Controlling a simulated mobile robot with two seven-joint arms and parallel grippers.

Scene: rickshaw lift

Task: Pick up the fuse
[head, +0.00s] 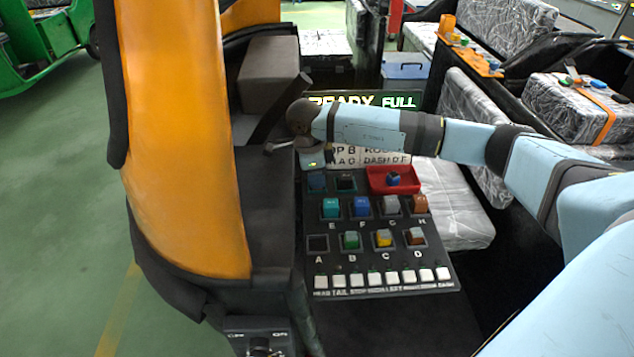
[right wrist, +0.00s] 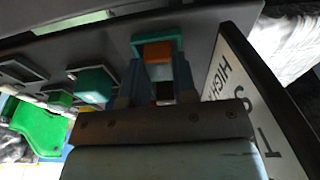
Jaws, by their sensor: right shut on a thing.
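My right gripper (head: 313,163) points down at the upper left of the black fuse panel (head: 326,270). In the right wrist view the gripper (right wrist: 158,85) is shut on a small fuse with an orange-brown block (right wrist: 158,52) showing between the fingers. A teal rim surrounds that block; whether the fuse is seated in the panel I cannot tell. In the head view a dark blue piece (head: 317,181) sits just below the gripper. Lettered slots below hold several coloured fuses, such as teal E (head: 330,208) and yellow C (head: 383,238). My left gripper is not in view.
A red tray (head: 404,184) with a blue fuse stands at the panel's upper right. Slot A (head: 318,243) looks empty. A row of white switches (head: 385,279) runs along the front. An orange and black seat back (head: 185,130) stands close on the left. A lettered sign (head: 375,158) is behind the panel.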

